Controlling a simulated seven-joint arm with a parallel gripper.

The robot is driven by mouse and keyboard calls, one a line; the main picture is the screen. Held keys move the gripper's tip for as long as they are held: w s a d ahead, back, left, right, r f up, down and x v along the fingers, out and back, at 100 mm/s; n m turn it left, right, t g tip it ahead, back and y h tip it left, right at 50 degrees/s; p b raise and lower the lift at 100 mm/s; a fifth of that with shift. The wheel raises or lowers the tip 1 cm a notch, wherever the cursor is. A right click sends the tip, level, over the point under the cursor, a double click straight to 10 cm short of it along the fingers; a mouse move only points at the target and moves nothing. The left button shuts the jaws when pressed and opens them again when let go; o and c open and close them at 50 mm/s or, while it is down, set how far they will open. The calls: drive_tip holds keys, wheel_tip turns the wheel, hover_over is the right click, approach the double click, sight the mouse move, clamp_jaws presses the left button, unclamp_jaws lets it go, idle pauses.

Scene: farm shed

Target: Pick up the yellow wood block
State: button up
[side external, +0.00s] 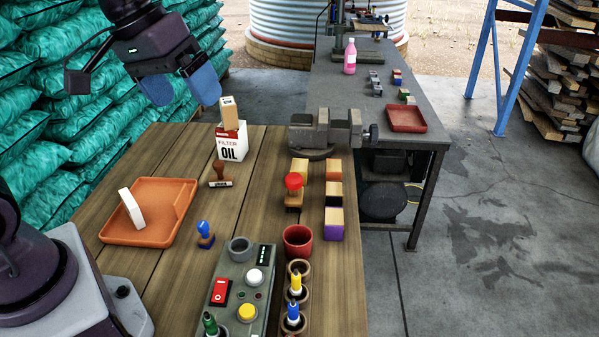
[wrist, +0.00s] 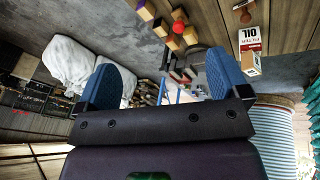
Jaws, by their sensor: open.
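My gripper (side external: 181,95) is open and empty, raised above the far left of the wooden table; its two blue fingers also show in the wrist view (wrist: 163,78). A pale wood block (side external: 229,112) stands upright on the white filter oil box (side external: 232,145), to the right of and lower than the fingers. Another light wood block (side external: 300,168) lies on the table behind a red-knobbed stamp (side external: 293,188). Beside it is a row of wood blocks with red (side external: 333,169), dark (side external: 333,191) and purple (side external: 334,222) sides. I cannot tell for certain which block is the yellow one.
A grey vise (side external: 325,130) stands at the table's far edge. An orange tray (side external: 172,207) with a white block (side external: 131,208) is at left. A control box (side external: 236,285), red cup (side external: 298,241) and stamps fill the front.

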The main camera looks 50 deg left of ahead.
drive_tip(key=w+a+f+n+g+h, duration=0.15)
drive_tip(key=w+f+n, duration=0.3)
drive_tip(key=w, duration=0.45)
drive_tip(key=n+t+h, duration=0.7)
drive_tip(key=n, duration=1.1)
approach(294, 164)
drive_tip(key=shift+s+d+r, duration=0.3)
drive_tip(key=shift+s+r, duration=0.05)
drive_tip(key=shift+r, duration=0.05)
drive_tip(key=shift+w+d+f, duration=0.15)
drive_tip(key=shift+w+f, duration=0.05)
drive_tip(key=shift+f, duration=0.05)
drive_tip(key=x, duration=0.5)
drive_tip(key=shift+w, duration=0.1)
drive_tip(key=shift+a+f+x, duration=0.1)
drive_tip(key=shift+x, duration=1.45)
drive_tip(key=shift+a+f+x, duration=0.15)
drive_tip(key=shift+x, duration=1.35)
drive_tip(key=shift+w, duration=0.1)
drive_tip(key=shift+c, duration=0.2)
